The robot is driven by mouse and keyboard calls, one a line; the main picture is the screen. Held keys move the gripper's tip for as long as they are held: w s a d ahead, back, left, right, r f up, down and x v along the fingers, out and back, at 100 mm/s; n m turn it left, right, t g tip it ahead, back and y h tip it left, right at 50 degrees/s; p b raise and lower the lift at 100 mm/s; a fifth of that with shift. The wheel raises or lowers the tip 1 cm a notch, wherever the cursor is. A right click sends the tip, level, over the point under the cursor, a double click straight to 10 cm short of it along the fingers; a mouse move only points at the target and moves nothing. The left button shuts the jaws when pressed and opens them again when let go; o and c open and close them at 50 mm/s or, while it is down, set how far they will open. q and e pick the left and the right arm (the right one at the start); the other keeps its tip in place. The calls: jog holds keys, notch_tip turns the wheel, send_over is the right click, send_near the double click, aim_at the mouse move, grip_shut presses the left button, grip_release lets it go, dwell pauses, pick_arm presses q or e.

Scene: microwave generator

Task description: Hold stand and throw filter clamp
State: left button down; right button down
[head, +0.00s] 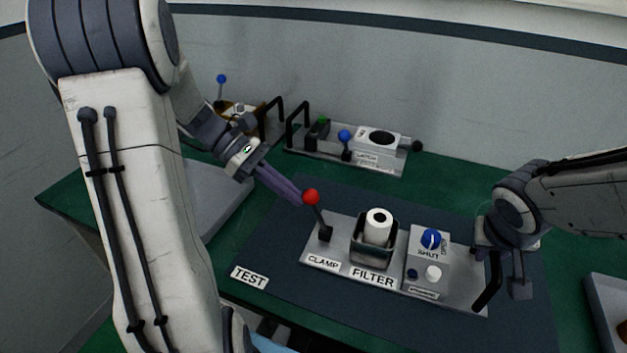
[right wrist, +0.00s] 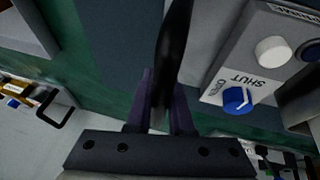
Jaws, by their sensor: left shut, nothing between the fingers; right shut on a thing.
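The filter stand (head: 330,258) is a grey plate on the dark mat. It carries a clamp lever (head: 322,220) with a red ball knob (head: 311,197), and a white cylindrical filter (head: 378,228) in a dark holder. My left gripper (head: 299,199) is shut and empty, with its purple fingertips right beside the red knob; I cannot tell whether they touch. My right gripper (head: 485,250) is shut on the stand's black handle (head: 487,285) at the right end. The handle (right wrist: 174,45) shows between its purple fingers in the right wrist view.
The stand also carries a box with a blue SHUT/OPEN knob (head: 431,239) and a white button (head: 433,272). Behind stands another fixture (head: 345,160) with black handles and a blue-knobbed lever. A grey tray (head: 612,305) lies at right.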

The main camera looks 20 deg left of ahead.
aim_at(314, 198)
pick_arm(q)
jog(key=shift+d, duration=1.45)
jog(key=shift+w+d, duration=0.1)
jog(key=shift+d, duration=1.5)
